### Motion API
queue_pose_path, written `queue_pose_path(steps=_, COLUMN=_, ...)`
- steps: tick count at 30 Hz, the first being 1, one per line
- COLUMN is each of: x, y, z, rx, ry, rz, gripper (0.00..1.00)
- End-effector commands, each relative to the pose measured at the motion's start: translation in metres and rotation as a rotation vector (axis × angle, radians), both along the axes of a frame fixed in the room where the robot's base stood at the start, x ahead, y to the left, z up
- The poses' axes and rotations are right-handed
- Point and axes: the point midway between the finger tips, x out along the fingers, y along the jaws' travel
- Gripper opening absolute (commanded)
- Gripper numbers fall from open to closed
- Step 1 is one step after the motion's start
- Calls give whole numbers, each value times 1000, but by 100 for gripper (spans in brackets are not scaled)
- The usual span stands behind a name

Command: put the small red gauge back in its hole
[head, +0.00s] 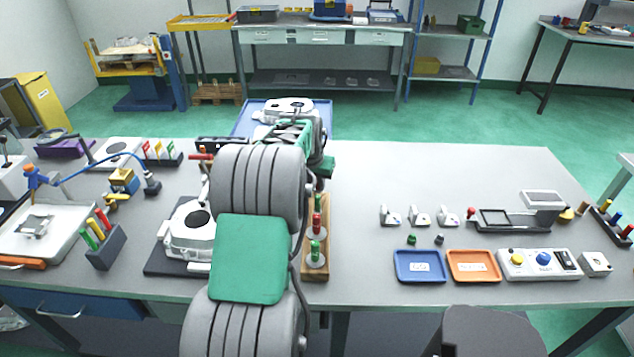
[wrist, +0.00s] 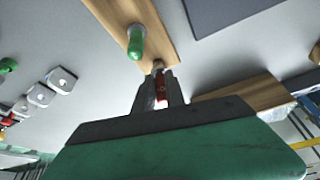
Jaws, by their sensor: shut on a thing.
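In the wrist view my gripper (wrist: 160,88) is shut on the small red gauge (wrist: 161,86), whose red body shows between the two fingers. The gauge's lower end is not clear, and I cannot tell whether it touches anything. A wooden rack (wrist: 118,12) with a green-handled gauge (wrist: 135,42) lies just beyond the fingertips. In the head view the rack (head: 318,274) stands right of my arm, holding a red gauge (head: 316,222) and green ones (head: 315,250). My fingers are hidden behind my arm there.
A white casting (head: 186,236) on a dark plate sits left of my arm. Blue (head: 420,267) and orange (head: 473,266) trays and a button box (head: 538,264) are at right. The table between rack and trays is mostly clear. A wooden piece (wrist: 243,93) shows in the wrist view.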

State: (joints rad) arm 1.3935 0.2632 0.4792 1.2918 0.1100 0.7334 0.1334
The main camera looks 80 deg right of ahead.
Motion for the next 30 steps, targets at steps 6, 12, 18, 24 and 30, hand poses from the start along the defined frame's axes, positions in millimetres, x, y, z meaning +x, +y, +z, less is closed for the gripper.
queue_pose_path(steps=6, x=0, y=0, z=-7, rx=0, ry=0, rz=0, gripper=0)
queue_pose_path(steps=12, x=0, y=0, z=-11, rx=-1, ry=0, rz=0, gripper=0)
queue_pose_path(steps=18, x=0, y=0, z=-17, rx=-1, ry=0, rz=0, gripper=0)
queue_pose_path(steps=24, x=0, y=0, z=-22, rx=-1, ry=0, rz=0, gripper=0)
queue_pose_path(steps=30, x=0, y=0, z=-27, rx=0, ry=0, rz=0, gripper=0)
